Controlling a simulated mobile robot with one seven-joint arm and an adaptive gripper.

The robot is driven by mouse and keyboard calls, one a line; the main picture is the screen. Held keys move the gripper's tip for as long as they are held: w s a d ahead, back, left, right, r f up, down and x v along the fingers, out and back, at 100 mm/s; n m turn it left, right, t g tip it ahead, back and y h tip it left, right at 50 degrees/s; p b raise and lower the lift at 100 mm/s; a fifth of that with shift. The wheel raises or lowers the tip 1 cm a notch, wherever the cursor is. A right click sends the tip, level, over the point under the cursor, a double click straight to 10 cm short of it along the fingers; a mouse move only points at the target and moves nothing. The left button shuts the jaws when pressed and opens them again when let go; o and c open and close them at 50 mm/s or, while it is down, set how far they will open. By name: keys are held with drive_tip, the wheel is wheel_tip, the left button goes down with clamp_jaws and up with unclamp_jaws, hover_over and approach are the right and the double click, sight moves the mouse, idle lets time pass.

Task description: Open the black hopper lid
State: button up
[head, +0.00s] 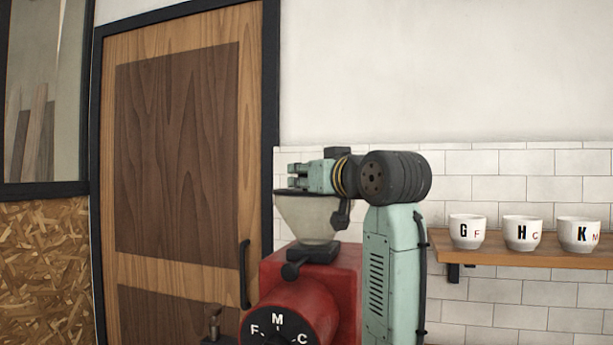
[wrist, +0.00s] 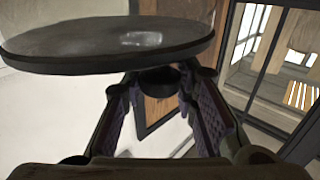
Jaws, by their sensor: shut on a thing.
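The black hopper lid (wrist: 110,45) is a flat dark disc with a black knob (wrist: 160,78). The wrist view appears to be upside down. In the head view only a thin dark edge of the lid (head: 290,192) shows along the top of the pale, see-through hopper (head: 308,214); any gap there is too small to tell. My gripper (head: 293,176) lies level just above the lid, pointing left. In the wrist view its ridged fingers (wrist: 160,98) are on either side of the knob and shut on it. The fingertips partly hide the knob.
The hopper stands on a red grinder (head: 325,270) with a lettered dial (head: 279,328). A wooden door (head: 175,160) is behind. At right, a wooden shelf (head: 520,255) holds white lettered cups (head: 522,233).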

clamp_jaws()
drive_tip(key=shift+r, duration=0.15)
